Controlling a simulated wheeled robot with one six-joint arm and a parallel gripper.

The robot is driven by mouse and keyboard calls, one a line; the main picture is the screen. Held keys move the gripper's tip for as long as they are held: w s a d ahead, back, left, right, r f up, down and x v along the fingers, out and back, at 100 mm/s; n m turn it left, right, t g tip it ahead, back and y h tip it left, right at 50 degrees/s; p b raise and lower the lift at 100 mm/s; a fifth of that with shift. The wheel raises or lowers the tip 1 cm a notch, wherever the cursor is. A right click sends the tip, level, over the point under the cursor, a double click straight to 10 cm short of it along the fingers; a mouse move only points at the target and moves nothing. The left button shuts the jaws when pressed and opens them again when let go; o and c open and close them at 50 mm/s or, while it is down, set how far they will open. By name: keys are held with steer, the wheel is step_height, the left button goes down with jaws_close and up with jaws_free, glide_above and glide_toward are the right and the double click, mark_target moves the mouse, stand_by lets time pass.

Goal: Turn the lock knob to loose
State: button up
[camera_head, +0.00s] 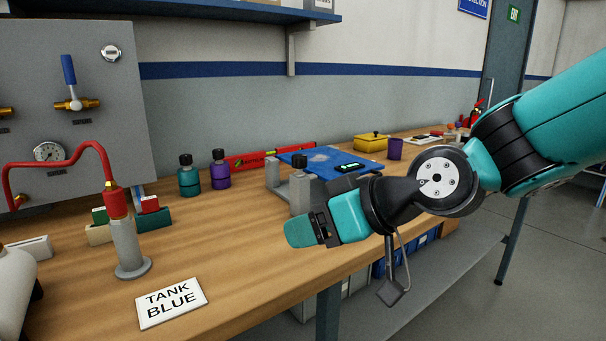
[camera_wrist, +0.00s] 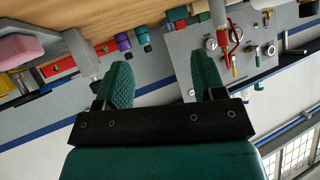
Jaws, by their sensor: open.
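No part in view is clearly labelled as the lock knob. A candidate is the dark knob (camera_head: 300,161) on top of a grey post (camera_head: 300,190), part of a small fixture on the wooden bench. My gripper (camera_head: 300,231) is in front of this fixture, low and slightly right of the post in the head view. In the wrist view my gripper (camera_wrist: 163,80) has its two green ridged fingers wide apart with nothing between them.
The bench (camera_head: 225,240) holds a red-topped grey cylinder (camera_head: 125,245), a TANK BLUE card (camera_head: 171,302), two bottles, a blue plate (camera_head: 325,160) and a yellow box (camera_head: 371,142). A grey gauge panel (camera_head: 100,130) stands at left. Bare bench lies left of my gripper.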

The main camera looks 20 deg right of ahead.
steer(key=w+d+m+t+h+b, duration=0.1)
steer(key=w+d+t+b, duration=0.1)
steer(key=w+d+t, duration=0.35)
steer(key=m+t+h+p, duration=0.2)
steer(key=t+p, duration=0.1)
steer(key=p, duration=0.2)
glide_toward(295, 157)
steer(key=p+x, duration=0.6)
steer(key=x, duration=0.1)
steer(key=d+p+x, duration=0.1)
steer(key=p+x, duration=0.2)
steer(key=x, duration=0.1)
steer(key=shift+w+d+f, duration=0.1)
steer(key=shift+w, duration=0.2)
steer(key=shift+w+f+p, duration=0.2)
steer(key=shift+w+p, duration=0.2)
steer(key=shift+w, duration=0.05)
steer(key=c, duration=0.9)
